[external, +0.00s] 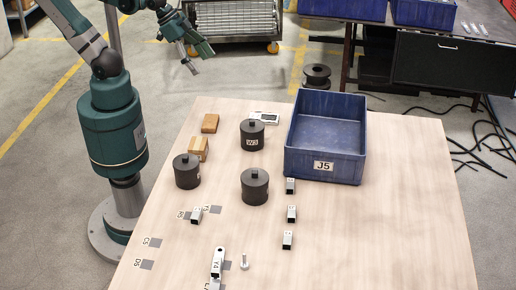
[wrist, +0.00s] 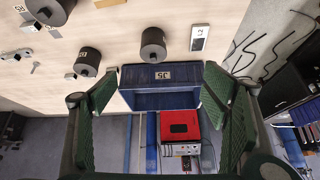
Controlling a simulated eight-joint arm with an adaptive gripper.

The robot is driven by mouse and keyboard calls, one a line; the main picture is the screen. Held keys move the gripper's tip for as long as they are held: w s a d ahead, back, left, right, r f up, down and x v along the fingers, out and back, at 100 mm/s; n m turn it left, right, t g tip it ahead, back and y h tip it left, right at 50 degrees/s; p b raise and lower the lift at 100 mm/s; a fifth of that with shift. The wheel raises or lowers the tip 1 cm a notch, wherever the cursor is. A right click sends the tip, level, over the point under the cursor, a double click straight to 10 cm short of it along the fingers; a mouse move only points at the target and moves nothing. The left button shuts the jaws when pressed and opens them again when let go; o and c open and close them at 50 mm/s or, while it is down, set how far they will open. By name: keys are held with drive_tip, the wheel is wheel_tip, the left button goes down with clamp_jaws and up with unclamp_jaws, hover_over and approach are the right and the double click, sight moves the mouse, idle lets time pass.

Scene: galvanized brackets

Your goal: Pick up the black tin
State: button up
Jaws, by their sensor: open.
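Three black lidded tins with small knobs stand upright on the wooden table in the external view: one labelled W3 (external: 252,136) at the back, one at the left (external: 187,173), and one at the front (external: 254,188). Three dark tins also show in the wrist view: one near the bin (wrist: 153,44), one to its left (wrist: 88,63), and one cut by the top edge (wrist: 50,10). My gripper (external: 202,63) is open and empty, raised beyond the table's back left edge, apart from all the tins. Its spread fingers (wrist: 160,92) frame the wrist view.
A blue bin labelled J5 (external: 325,166) stands right of the tins. Two wooden blocks (external: 210,123) (external: 199,148) and a small white device (external: 263,117) lie near them. Several metal brackets (external: 291,214) and grey labelled patches are toward the front. The table's right side is clear.

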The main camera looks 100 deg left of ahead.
drive_tip(key=w+d+f+m+g, duration=0.2)
drive_tip(key=w+d+f+m, duration=0.25)
drive_tip(key=d, duration=0.45)
drive_tip(key=m+g+p, duration=0.1)
drive_tip(key=m+g, duration=0.2)
drive_tip(key=m, duration=0.4)
hover_over(185, 157)
drive_tip(key=w+a, duration=0.3)
drive_tip(key=a, duration=0.4)
wheel_tip(185, 157, down, 10)
drive_tip(key=s+d+f+m, duration=0.1)
drive_tip(key=d+f, duration=0.1)
drive_tip(key=d+f+m+g, duration=0.1)
drive_tip(key=d+f, duration=0.1)
drive_tip(key=s+d+f+m, duration=0.1)
drive_tip(key=d+f+m, duration=0.1)
drive_tip(key=shift+s+d+f, duration=0.2)
drive_tip(key=shift+s+f, duration=0.15)
drive_tip(key=shift+s+d+f+g, duration=0.2)
drive_tip(key=shift+d+f+g, duration=0.05)
drive_tip(key=shift+f+g, duration=0.1)
drive_tip(key=shift+f, duration=1.3)
drive_tip(key=shift+a+f+b, duration=0.1)
drive_tip(key=shift+f+b, duration=1)
drive_tip(key=shift+f, duration=1.5)
